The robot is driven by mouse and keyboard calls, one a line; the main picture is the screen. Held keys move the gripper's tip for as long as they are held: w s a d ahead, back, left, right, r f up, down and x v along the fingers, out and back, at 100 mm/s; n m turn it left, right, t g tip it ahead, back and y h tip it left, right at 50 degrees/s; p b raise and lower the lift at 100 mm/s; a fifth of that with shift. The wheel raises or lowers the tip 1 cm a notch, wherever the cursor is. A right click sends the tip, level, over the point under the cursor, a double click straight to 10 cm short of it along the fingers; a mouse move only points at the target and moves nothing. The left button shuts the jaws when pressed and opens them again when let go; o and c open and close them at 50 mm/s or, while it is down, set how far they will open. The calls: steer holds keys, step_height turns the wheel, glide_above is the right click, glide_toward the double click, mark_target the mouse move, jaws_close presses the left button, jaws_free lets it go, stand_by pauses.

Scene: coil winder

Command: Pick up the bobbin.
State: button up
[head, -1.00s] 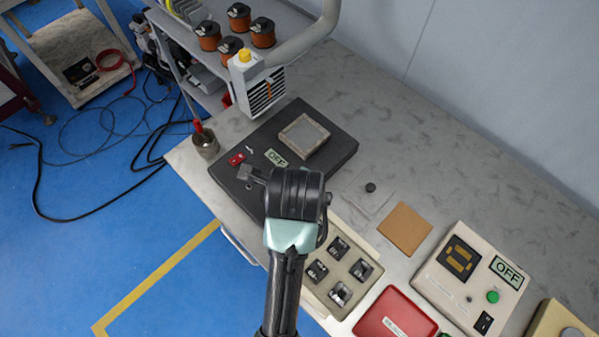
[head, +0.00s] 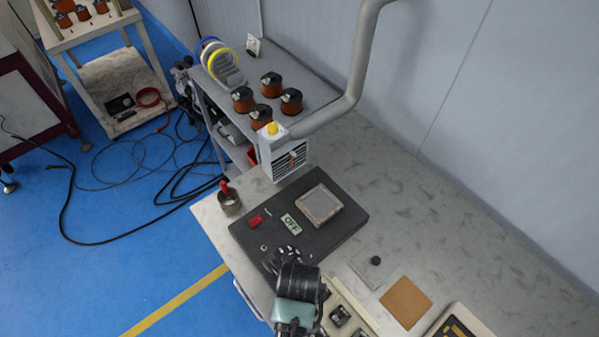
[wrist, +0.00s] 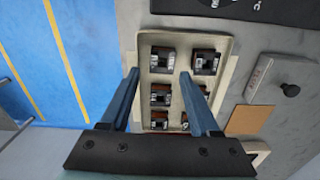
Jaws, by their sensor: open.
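A cream tray (wrist: 226,45) lies below my gripper (wrist: 159,77) in the wrist view. It holds several small dark, brown and silver parts (wrist: 161,60) in separate pockets, which may be bobbins; I cannot tell which one the task means. My gripper is open and empty, its two blue fingers pointing down over the tray and partly hiding it. In the head view the tray (head: 352,308) is partly hidden by my arm and cut by the lower edge. Several dark-topped copper-coloured spools (head: 271,85) stand on the grey shelf (head: 318,93) at the back.
A brown square mat (head: 406,299) and a black knob (head: 375,261) are at right.

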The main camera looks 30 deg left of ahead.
steer(key=shift+w+f+p, duration=0.2)
steer(key=shift+f+p, duration=0.15)
steer(key=shift+f, duration=2.25)
jaws_close()
